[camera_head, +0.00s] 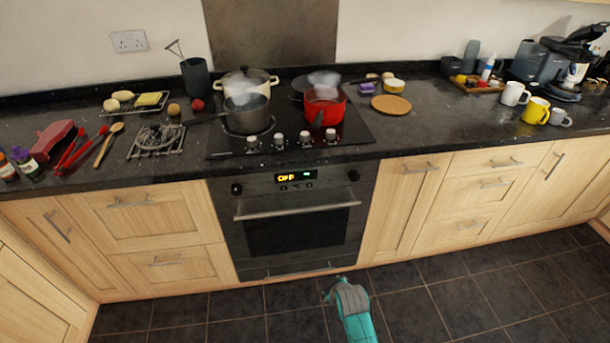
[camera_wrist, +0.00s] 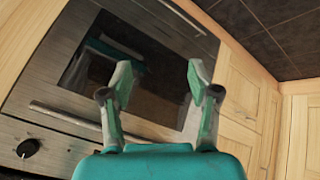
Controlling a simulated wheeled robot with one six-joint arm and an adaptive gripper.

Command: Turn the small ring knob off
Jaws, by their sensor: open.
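A row of pale hob knobs (camera_head: 278,139) sits along the front of the black hob (camera_head: 350,130). I cannot tell which one belongs to the small ring, nor how each is turned. Steam shows over the pots. My gripper (camera_wrist: 160,84) is open and empty in the wrist view, facing the oven front. In the head view my gripper (camera_head: 335,288) is low before the oven, far below the knobs.
Utensils and racks lie left on the counter. A round board (camera_head: 391,105) and several mugs stand right. The floor is clear.

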